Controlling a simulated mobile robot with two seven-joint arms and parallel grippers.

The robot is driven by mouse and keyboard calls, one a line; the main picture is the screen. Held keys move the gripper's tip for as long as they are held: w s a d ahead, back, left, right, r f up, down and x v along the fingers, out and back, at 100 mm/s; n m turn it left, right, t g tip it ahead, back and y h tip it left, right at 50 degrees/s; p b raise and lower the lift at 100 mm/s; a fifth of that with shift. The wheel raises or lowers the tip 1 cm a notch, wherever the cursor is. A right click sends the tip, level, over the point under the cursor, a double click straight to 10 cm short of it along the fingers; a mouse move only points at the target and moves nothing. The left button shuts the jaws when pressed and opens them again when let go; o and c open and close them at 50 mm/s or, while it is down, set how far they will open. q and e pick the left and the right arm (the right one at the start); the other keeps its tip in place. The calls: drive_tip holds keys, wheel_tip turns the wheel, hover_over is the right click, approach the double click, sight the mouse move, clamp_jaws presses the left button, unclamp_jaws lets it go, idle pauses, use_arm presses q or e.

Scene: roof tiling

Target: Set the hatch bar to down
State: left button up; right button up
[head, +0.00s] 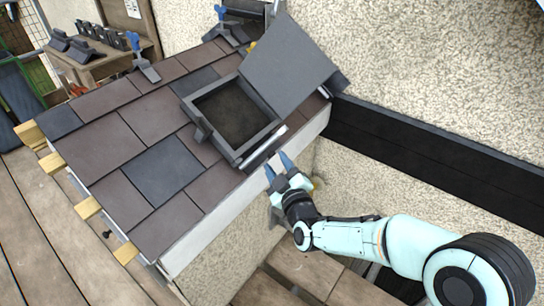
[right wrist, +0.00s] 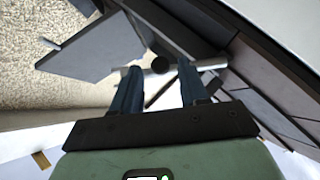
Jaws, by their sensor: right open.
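The roof hatch has a dark square frame (head: 258,137) around a dark opening. Its grey lid (head: 290,62) stands raised on the far right side; the lid also shows in the right wrist view (right wrist: 88,48). A pale bar (head: 264,146) lies along the frame's near right side. My right gripper (head: 279,165) is open and empty, just short of the bar at the roof's right edge. I cannot tell whether it touches. My left gripper is out of view.
Brown and grey tiles (head: 160,172) cover the sloping roof. Blue-handled tools (head: 146,68) stand near its upper edge. A wooden bench (head: 88,66) with dark pieces stands at the back left. A rough wall (head: 430,70) and dark ledge (head: 430,158) bound the right.

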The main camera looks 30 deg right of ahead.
sight(273, 155)
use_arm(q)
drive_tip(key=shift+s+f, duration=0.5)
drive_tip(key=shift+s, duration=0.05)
use_arm(e)
drive_tip(key=shift+w+d, duration=0.25)
drive_tip(key=shift+w, duration=0.8)
drive_tip(key=shift+w+d, duration=0.2)
drive_tip(key=shift+w, duration=0.85)
clamp_jaws()
